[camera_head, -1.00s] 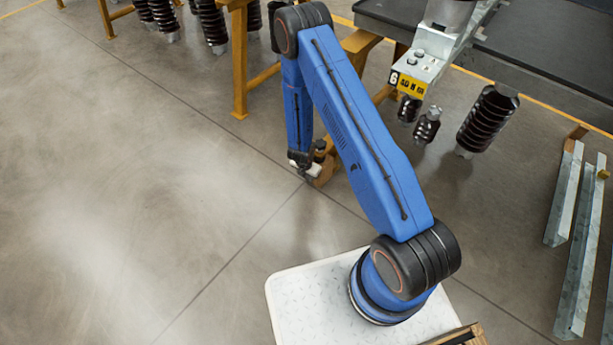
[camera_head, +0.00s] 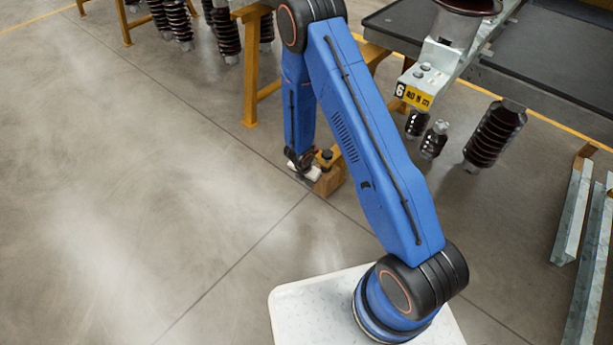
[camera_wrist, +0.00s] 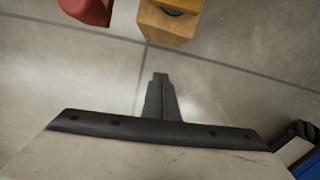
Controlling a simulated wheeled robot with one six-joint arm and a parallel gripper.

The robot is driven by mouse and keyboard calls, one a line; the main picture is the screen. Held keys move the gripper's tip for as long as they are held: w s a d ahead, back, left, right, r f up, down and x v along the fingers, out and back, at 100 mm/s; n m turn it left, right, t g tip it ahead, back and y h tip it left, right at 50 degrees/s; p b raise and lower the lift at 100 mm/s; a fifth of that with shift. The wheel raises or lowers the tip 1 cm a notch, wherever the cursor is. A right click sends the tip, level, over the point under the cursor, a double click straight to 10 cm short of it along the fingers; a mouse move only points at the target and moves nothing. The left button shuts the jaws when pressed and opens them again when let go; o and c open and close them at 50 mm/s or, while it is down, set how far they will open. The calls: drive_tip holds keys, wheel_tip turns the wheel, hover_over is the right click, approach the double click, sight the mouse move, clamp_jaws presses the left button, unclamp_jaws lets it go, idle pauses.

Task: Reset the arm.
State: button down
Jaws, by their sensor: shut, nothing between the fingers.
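My arm reaches from its base on a white plate up to a bent elbow, and its forearm hangs down toward the floor. In the head view my gripper is mostly hidden at the lower end of the forearm, beside a yellow-brown foot of a stand (camera_head: 329,181). In the wrist view my gripper (camera_wrist: 160,77) shows as dark fingers held together, with nothing between them. Bare floor lies behind the fingertips.
A yellow-orange block-like part (camera_wrist: 168,24) and a red part (camera_wrist: 88,9) lie beyond the fingertips. A dark-topped table (camera_head: 540,62) with hanging brown ribbed insulators (camera_head: 495,133) stands at upper right. Metal channels (camera_head: 590,260) lie at right. The floor at left is clear.

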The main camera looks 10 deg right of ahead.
drive_tip(key=shift+r, duration=0.1)
drive_tip(key=s+d+r+m+t+h, duration=0.1)
drive_tip(key=d+r+m, duration=0.3)
drive_tip(key=r, duration=0.8)
drive_tip(key=d+r+m+t+h, duration=0.1)
drive_tip(key=d+r+m, duration=0.3)
drive_tip(key=r, duration=0.9)
drive_tip(key=s+d+r+m+h, duration=0.1)
drive_tip(key=d+r+m, duration=0.35)
drive_tip(key=r, duration=0.75)
drive_tip(key=s+d+r+m+y, duration=0.1)
drive_tip(key=s+d+r+m, duration=0.2)
drive_tip(key=s+r+m, duration=0.75)
drive_tip(key=s+a+r+m+y, duration=0.1)
drive_tip(key=s+a+r+y, duration=0.1)
drive_tip(key=s, duration=0.9)
drive_tip(key=s+a+r+m+t+y, duration=0.1)
drive_tip(key=s+a+r+m+y, duration=0.1)
drive_tip(key=s+a+r, duration=0.2)
drive_tip(key=s+r, duration=0.3)
drive_tip(key=s, duration=0.4)
drive_tip(key=shift+s, duration=0.2)
